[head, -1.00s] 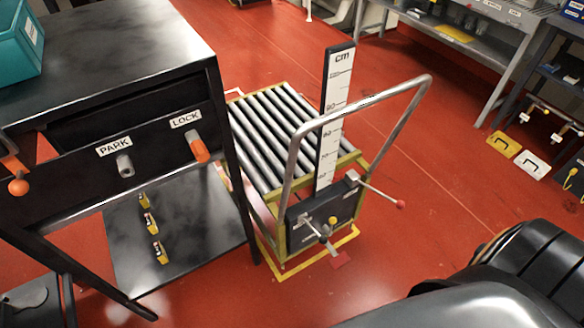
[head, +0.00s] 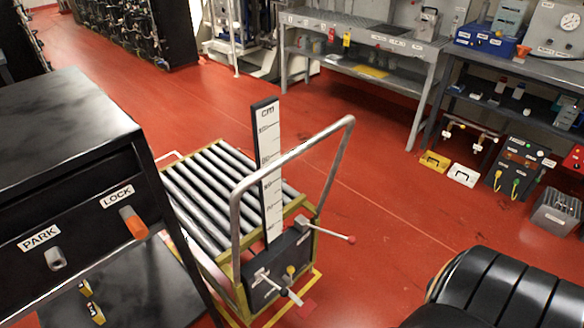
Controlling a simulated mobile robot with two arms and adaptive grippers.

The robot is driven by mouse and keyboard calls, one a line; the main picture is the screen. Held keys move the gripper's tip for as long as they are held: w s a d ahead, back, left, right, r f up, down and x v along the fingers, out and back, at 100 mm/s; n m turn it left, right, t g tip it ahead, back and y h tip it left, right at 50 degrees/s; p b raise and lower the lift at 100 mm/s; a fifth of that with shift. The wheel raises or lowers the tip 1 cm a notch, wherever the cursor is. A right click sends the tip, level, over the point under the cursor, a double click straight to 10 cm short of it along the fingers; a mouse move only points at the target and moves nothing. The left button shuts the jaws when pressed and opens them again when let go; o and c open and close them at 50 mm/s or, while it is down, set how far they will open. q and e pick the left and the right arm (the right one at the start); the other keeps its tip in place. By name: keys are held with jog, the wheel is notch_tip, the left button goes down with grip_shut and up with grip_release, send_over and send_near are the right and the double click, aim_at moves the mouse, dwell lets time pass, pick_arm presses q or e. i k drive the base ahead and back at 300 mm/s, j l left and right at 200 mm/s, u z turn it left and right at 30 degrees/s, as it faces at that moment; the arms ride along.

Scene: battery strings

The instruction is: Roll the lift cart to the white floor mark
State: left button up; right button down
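The lift cart (head: 238,262) stands left of the middle in the head view, with a bed of grey rollers, a bent grey push handle and an upright cm scale. Its near face has a black box with levers, one red-tipped. A yellow floor outline (head: 312,277) shows at its near right corner. Neither of my grippers is in view, and nothing of mine is seen touching the cart.
A black cabinet (head: 62,118) with PARK and LOCK knobs stands close on the cart's left. Grey workbenches (head: 375,41) line the back. Yellow (head: 434,161) and white (head: 462,174) pieces lie before the right bench. Open red floor (head: 385,185) lies right of and behind the cart.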

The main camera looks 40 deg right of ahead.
aim_at(297, 247)
jog(key=l+z, duration=0.15)
jog(key=z, duration=0.35)
jog(key=i+l+z, duration=0.1)
jog(key=z, duration=0.4)
jog(key=i+l+z, duration=0.1)
jog(key=z, duration=0.4)
jog(key=i+l, duration=0.2)
